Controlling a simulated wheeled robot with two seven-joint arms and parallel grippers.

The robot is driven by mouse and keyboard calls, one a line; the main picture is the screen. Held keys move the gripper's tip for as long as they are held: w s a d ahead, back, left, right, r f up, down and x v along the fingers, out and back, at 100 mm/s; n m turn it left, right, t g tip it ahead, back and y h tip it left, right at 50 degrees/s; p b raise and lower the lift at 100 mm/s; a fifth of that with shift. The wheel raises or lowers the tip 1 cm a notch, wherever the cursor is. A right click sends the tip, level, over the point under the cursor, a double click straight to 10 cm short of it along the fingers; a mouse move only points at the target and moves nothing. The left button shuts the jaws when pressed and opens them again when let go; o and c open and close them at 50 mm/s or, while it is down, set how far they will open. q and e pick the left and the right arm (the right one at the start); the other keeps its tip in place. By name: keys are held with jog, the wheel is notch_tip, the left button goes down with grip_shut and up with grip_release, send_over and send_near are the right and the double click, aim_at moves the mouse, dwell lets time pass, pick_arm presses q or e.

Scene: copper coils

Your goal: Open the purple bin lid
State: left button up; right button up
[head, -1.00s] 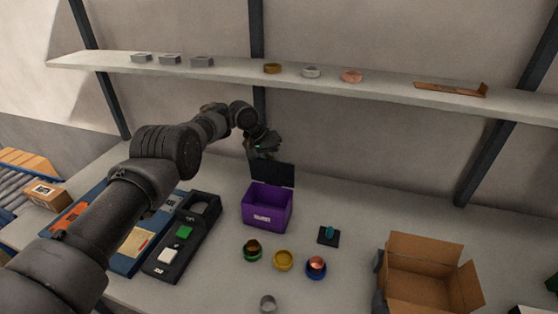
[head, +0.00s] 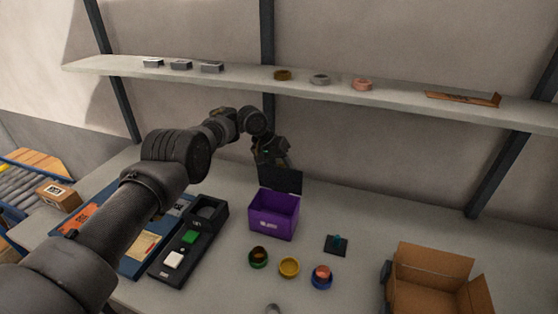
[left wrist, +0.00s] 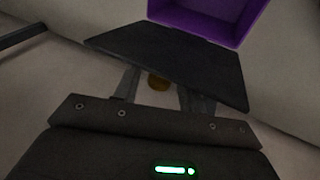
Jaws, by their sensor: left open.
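The purple bin (head: 273,214) stands on the table, and its dark lid (head: 281,178) is raised upright at the back edge. The bin's purple inside (left wrist: 215,14) and the lid (left wrist: 175,60) also show in the left wrist view. My left gripper (head: 275,160) is behind and just above the lid. Its fingers (left wrist: 158,88) are open and run partly behind the lid's edge, so the tips are hidden. Whether they touch the lid I cannot tell. My right gripper is not in view.
Small coloured bowls, including a yellow one (head: 289,267), stand in front of the bin. A black device with a green button (head: 190,237) lies to the left. An open cardboard box (head: 432,268) stands at the right. A shelf (head: 240,77) runs above.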

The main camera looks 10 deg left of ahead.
pick_arm(q)
jog(key=v, duration=1)
jog(key=shift+a+r+b, duration=0.1)
jog(key=shift+r+b, duration=0.05)
jog(key=shift+b, duration=0.25)
